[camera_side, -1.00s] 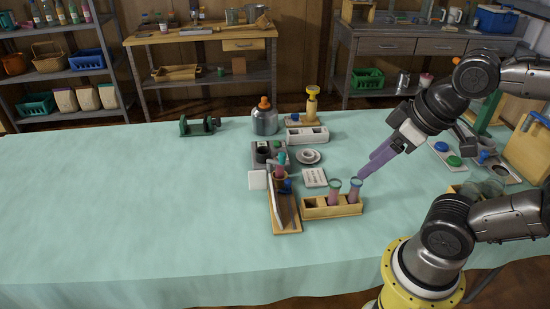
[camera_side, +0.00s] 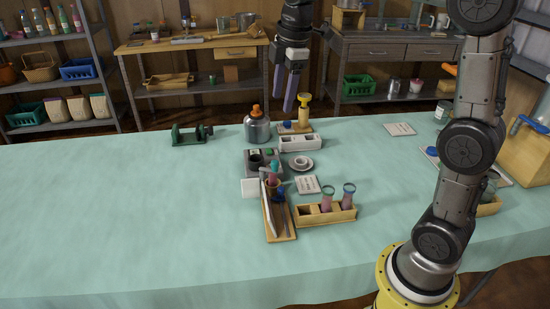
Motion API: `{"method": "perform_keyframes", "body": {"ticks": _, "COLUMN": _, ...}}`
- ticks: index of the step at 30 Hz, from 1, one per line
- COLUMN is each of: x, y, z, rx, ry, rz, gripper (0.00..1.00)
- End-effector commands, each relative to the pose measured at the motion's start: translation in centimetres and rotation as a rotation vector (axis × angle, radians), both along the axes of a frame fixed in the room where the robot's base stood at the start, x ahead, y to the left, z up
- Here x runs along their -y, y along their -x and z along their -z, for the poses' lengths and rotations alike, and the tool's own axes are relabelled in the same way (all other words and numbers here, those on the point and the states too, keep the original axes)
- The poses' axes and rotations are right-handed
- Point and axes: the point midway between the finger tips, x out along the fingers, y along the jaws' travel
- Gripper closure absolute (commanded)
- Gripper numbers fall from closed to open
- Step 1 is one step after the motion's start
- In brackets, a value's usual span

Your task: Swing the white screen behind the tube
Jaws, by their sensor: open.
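The white screen (camera_side: 250,187) is a small upright white panel at the left of the dark stand (camera_side: 253,158). A pinkish tube with a teal top (camera_side: 273,171) stands just right of the screen; its lower part is partly hidden by the things around it. The screen looks beside the tube rather than behind it. My gripper (camera_side: 281,108) is open and empty, its two purple fingers pointing down. It hangs high in the picture, above and beyond the tube, near the orange-topped bottle and yellow-topped stand in view.
A wooden rack (camera_side: 310,219) with two more tubes stands at the right front. A wooden tray (camera_side: 286,233) with long tools lies before the tube. A grey bottle (camera_side: 257,129), white block (camera_side: 300,142) and saucer (camera_side: 300,168) stand behind.

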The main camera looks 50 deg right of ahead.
Motion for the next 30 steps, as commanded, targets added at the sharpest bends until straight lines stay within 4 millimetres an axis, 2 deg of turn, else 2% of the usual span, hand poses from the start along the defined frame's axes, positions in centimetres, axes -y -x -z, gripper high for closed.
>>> {"method": "perform_keyframes", "body": {"ticks": 1, "x": 0.9, "y": -1.7, "z": 1.4, "rx": -0.034, "ry": -0.002, "rz": -0.004, "gripper": 0.41}}
{"method": "perform_keyframes", "body": {"ticks": 3, "x": 1.8, "y": -3.3, "z": 3.2, "rx": -0.071, "ry": -0.007, "rz": 0.001, "gripper": 0.41}}
{"method": "perform_keyframes", "body": {"ticks": 8, "x": 3.4, "y": -5.4, "z": 6.9, "rx": -0.137, "ry": -0.021, "rz": 0.03, "gripper": 0.41}}
{"method": "perform_keyframes", "body": {"ticks": 10, "x": 3.8, "y": -5.5, "z": 8.1, "rx": -0.163, "ry": -0.027, "rz": 0.038, "gripper": 0.41}}
{"method": "perform_keyframes", "body": {"ticks": 17, "x": 4.2, "y": -5.4, "z": 10.2, "rx": -0.185, "ry": -0.032, "rz": 0.049, "gripper": 0.41}}
{"method": "perform_keyframes", "body": {"ticks": 20, "x": 4.2, "y": -5.3, "z": 11.8, "rx": -0.187, "ry": -0.032, "rz": 0.049, "gripper": 0.41}}
{"method": "perform_keyframes", "body": {"ticks": 30, "x": 4.2, "y": -5.3, "z": 18.4, "rx": -0.186, "ry": -0.031, "rz": 0.049, "gripper": 0.41}}
